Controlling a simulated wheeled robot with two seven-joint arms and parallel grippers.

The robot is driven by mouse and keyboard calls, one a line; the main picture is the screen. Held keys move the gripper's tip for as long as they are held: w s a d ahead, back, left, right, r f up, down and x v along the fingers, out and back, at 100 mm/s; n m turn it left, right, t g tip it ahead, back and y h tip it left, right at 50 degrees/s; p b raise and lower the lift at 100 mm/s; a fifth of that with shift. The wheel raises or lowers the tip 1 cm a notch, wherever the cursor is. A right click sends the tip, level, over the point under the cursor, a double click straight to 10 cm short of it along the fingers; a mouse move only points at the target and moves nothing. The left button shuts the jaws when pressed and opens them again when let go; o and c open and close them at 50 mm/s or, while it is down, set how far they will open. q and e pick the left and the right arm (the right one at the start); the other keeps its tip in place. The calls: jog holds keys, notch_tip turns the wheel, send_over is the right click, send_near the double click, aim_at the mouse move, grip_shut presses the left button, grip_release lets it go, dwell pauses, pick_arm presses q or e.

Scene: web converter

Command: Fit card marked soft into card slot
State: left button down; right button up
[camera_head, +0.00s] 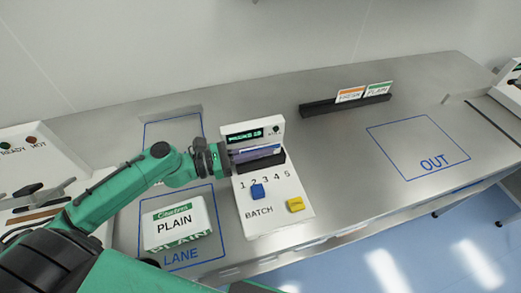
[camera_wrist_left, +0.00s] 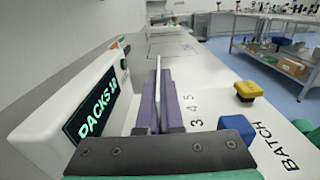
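My left gripper (camera_head: 258,153) is at the white machine (camera_head: 272,212), reaching across its black card slot (camera_head: 262,164) just below the display. In the left wrist view its purple fingers (camera_wrist_left: 162,98) are closed on a thin card (camera_wrist_left: 158,72), seen edge-on as a white upright line. The card's marking cannot be read. The fingers hide much of the slot, so I cannot tell whether the card's lower edge is in it. My right gripper is not in view.
A black rack (camera_head: 323,106) at the back holds an orange-marked card (camera_head: 350,95) and a green PLAIN card (camera_head: 378,89). A PLAIN box (camera_head: 176,224) stands in the LANE outline. The machine has a blue knob (camera_head: 257,191) and yellow button (camera_head: 295,204). The OUT square (camera_head: 415,140) is empty.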

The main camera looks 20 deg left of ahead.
pick_arm(q)
jog(key=shift+w, duration=0.1)
jog(key=shift+f, duration=0.1)
jog(key=shift+f, duration=0.2)
jog(key=shift+f, duration=0.15)
jog(key=c, duration=1.1)
grip_release()
